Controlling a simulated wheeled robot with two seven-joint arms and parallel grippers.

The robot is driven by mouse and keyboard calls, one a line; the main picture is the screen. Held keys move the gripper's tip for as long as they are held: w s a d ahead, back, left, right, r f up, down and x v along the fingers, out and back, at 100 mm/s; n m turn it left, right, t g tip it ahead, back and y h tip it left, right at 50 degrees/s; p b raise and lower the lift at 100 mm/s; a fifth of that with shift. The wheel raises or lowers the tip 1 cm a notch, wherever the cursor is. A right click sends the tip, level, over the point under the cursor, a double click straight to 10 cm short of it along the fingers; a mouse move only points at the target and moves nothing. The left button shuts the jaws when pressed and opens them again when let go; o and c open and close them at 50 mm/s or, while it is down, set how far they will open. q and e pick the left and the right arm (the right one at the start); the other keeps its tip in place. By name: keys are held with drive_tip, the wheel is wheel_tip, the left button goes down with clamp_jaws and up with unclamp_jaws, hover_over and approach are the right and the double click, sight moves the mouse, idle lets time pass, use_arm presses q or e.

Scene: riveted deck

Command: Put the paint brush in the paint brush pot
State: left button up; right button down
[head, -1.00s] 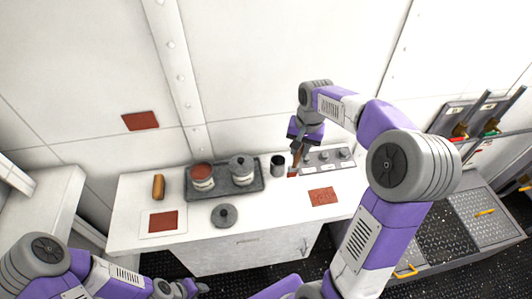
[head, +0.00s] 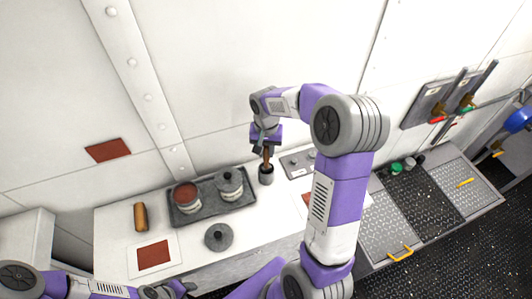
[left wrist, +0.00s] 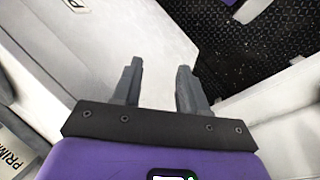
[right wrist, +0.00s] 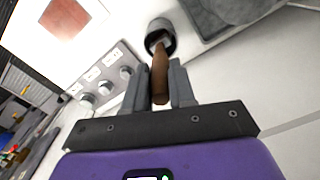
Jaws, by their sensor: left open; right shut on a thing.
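The paint brush (head: 267,158) has a brown wooden handle and is gripped upright in my right gripper (head: 266,146). The paint brush pot (head: 266,176) is a small dark cylinder on the white counter, directly below the gripper. In the right wrist view the brush (right wrist: 160,75) stands between the two fingers (right wrist: 160,88). Its far end shows at the mouth of the pot (right wrist: 158,30); how deep it reaches is hidden. My left gripper (left wrist: 158,85) is open and empty, low at the counter's front.
A dark tray (head: 207,212) holds an open red paint tin (head: 187,197) and a lidded tin (head: 230,186), left of the pot. A loose lid (head: 219,237) and a wooden roll (head: 140,217) lie nearby. A knob panel (head: 297,164) stands to the right.

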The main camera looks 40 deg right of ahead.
drive_tip(key=shift+w+f, duration=0.1)
drive_tip(key=shift+f, duration=0.65)
drive_tip(key=shift+f, duration=0.2)
drive_tip(key=c, duration=0.9)
unclamp_jaws()
drive_tip(key=shift+c, duration=0.2)
drive_tip(key=shift+r, duration=0.15)
